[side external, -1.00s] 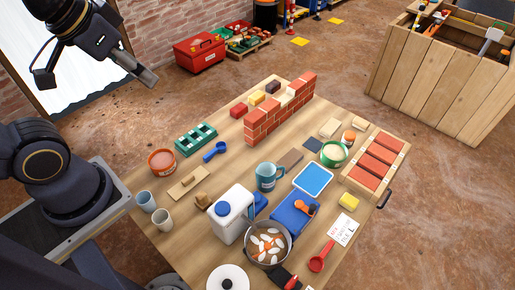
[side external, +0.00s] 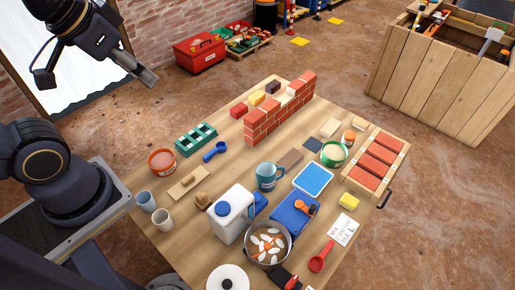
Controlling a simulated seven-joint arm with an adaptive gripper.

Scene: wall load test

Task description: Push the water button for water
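A white jug-like container (side external: 231,218) with a blue round cap or button (side external: 222,208) on top stands near the front middle of the table. A blue part (side external: 260,201) shows just behind it. A pot (side external: 268,243) with white and orange pieces sits at its right, close against it. I cannot make out a labelled water button. My gripper (side external: 147,78) is high at the upper left, well away from the container and over the floor beyond the table. It holds nothing that I can see. Whether its fingers are open or shut is unclear.
On the wooden table (side external: 190,240), a teal mug (side external: 267,176), two pale cups (side external: 154,209), a blue case (side external: 295,213) and a white lid (side external: 228,278) surround the container. A small brick wall (side external: 280,112) stands at the back. The air above the table is clear.

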